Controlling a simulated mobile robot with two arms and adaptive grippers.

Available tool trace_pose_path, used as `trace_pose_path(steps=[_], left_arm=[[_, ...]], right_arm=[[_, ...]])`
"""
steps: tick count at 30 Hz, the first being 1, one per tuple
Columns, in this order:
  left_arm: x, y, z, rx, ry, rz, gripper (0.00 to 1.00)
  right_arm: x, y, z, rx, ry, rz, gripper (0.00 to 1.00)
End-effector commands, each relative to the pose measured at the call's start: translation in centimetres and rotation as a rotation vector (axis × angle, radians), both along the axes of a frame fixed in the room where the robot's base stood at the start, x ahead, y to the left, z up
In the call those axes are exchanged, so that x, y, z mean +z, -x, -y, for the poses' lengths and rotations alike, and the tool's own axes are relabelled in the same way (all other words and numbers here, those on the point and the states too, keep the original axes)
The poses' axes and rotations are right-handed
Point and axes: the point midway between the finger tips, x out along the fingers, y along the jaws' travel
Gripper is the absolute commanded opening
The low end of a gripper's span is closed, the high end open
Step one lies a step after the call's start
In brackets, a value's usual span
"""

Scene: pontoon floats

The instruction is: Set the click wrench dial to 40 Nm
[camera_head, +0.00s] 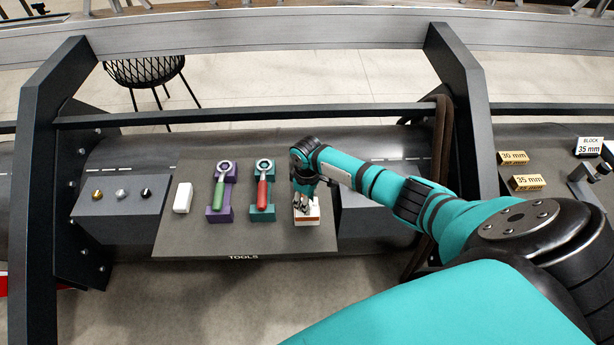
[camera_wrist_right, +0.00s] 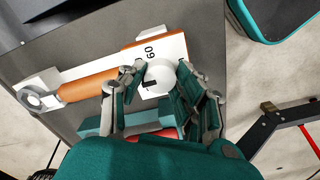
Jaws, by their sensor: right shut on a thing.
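The click wrench lies on the tool board; in the right wrist view its orange handle (camera_wrist_right: 90,86) runs from a grey ring head at the left to a white scale plate (camera_wrist_right: 174,48). The number 60 is printed on the plate. A round white dial (camera_wrist_right: 158,80) with a short black mark sits on the plate. My right gripper (camera_wrist_right: 166,90) has its fingers on both sides of the dial, shut on it. In the head view my right gripper (camera_head: 303,204) covers most of the wrench and its white base (camera_head: 309,218). The other scale numbers are hidden. My left gripper is not in view.
The grey tool board (camera_head: 220,244) also holds a green-handled wrench (camera_head: 219,186), a red-handled wrench (camera_head: 262,190) and a white block (camera_head: 183,198). Three small knobs sit on a panel (camera_head: 121,203) at the left. Gauge blocks (camera_head: 527,182) stand at the right. Dark frame posts (camera_head: 52,150) flank the board.

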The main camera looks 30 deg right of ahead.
Motion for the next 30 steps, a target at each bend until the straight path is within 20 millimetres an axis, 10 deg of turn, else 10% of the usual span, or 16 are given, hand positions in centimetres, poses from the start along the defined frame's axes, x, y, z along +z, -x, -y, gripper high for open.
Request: trace_pose_path(steps=[14,15,19,30], left_arm=[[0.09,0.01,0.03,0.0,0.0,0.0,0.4],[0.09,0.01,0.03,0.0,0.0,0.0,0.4],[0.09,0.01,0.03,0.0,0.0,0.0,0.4],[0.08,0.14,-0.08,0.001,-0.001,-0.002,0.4]], right_arm=[[0.08,-0.08,0.02,-0.01,0.0,0.002,0.0],[0.08,-0.09,0.02,-0.01,0.0,0.002,0.37],[0.06,-0.07,0.02,-0.01,0.0,0.002,0.54],[0.66,-0.1,0.03,-0.009,0.0,0.003,0.55]])
